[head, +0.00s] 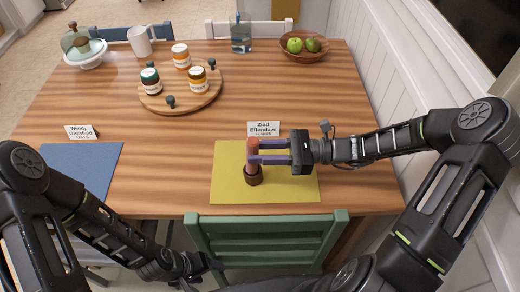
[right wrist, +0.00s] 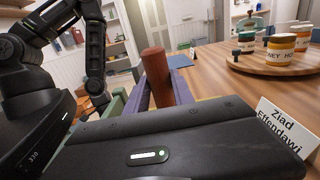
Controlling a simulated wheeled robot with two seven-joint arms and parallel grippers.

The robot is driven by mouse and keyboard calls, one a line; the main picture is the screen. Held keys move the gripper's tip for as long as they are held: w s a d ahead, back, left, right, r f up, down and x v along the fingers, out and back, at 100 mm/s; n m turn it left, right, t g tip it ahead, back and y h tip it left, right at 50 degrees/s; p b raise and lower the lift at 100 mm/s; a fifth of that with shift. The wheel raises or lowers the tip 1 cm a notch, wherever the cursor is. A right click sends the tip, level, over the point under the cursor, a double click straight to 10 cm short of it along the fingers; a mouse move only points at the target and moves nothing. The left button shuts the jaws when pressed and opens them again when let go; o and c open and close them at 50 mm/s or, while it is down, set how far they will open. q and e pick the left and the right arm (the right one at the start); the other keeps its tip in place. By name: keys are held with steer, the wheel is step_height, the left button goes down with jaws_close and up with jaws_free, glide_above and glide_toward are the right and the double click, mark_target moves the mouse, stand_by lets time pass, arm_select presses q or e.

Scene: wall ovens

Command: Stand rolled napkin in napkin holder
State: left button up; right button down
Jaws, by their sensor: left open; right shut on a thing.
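The rolled napkin (head: 253,146) is a reddish-brown upright cylinder above the yellow placemat (head: 295,188). My right gripper (head: 254,152) comes from the right, with its purple fingers shut on the napkin. The napkin also stands between these fingers in the right wrist view (right wrist: 155,70). The napkin holder (head: 254,179), a small dark brown cup, is on the placemat directly below the napkin. The napkin's lower end meets the holder's mouth in the picture; I cannot tell how deep it sits. My left gripper (head: 207,266) is open and empty, low by the green chair.
A name card (head: 263,129) stands behind the placemat. A green chair (head: 268,240) is at the near edge. A round wooden tray (head: 160,101) with jars, a fruit bowl (head: 305,46) and a blue placemat (head: 85,165) are farther off. The wall is close on the right.

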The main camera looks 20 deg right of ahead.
steer(key=shift+s+d+f+b, duration=0.15)
steer(key=shift+f+b, duration=0.15)
steer(key=shift+f, duration=1)
steer(key=c, duration=1.3)
jaws_free()
steer(key=shift+w, duration=0.2)
steer(key=shift+c, duration=0.2)
steer(key=o, duration=0.3)
steer(key=shift+r, duration=0.15)
steer(key=v, duration=0.7)
steer(key=shift+d+b, duration=0.3)
steer(key=shift+b, duration=0.1)
steer(key=shift+s, duration=0.1)
